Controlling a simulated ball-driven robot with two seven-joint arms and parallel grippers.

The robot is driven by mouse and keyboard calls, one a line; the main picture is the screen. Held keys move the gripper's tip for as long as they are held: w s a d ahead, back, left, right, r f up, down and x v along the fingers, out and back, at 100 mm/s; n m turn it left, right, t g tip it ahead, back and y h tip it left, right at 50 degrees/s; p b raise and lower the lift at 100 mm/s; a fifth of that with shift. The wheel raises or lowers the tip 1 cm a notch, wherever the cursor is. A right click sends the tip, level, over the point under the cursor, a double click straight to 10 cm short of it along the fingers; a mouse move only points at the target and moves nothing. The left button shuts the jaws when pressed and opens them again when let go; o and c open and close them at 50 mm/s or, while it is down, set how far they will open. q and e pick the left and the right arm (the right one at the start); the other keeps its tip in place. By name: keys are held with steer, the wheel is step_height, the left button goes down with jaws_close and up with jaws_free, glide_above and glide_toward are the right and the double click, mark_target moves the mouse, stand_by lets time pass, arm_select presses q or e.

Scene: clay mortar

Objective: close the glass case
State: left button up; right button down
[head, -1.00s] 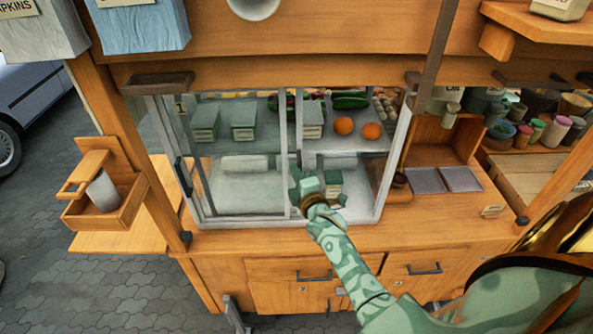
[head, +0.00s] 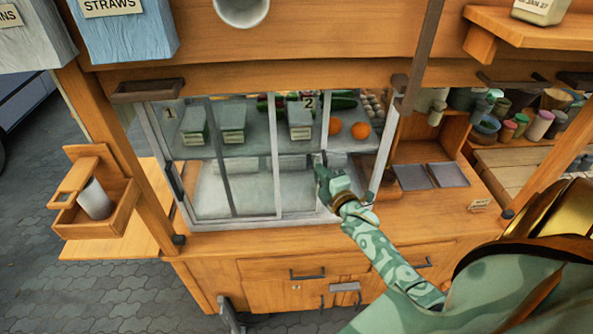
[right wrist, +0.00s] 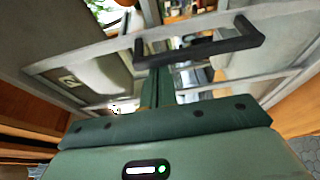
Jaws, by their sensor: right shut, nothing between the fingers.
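The glass case (head: 290,222) stands on the wooden counter with pale-framed sliding panes. The pane labelled 1 (head: 274,170) covers its left part. The pane labelled 2 (head: 221,165) partly overlaps it and reaches towards the right. A gap stays open between pane 2 and the right post (head: 385,150). My right gripper (head: 321,172) is shut and empty at the right edge of pane 2. In the right wrist view a dark handle (right wrist: 200,48) on a pale frame bar lies just beyond the fingers (right wrist: 155,90); contact is unclear. My left gripper is not in view.
Inside the case are green-grey boxes (head: 234,120), oranges (head: 360,130) and cucumbers. Grey trays (head: 412,177) and several jars (head: 520,125) stand to the right. A wooden holder with a cup (head: 95,200) sticks out at left. An upper wooden beam overhangs the case.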

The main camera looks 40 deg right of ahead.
steer(key=s+d, duration=0.2)
steer(key=d, duration=0.2)
steer(key=s+d+b, duration=0.1)
steer(key=s+d, duration=0.2)
steer(key=d, duration=0.2)
steer(key=s+d, duration=0.3)
steer(key=d, duration=0.2)
steer(key=shift+s, duration=0.2)
steer(key=shift+a, duration=0.1)
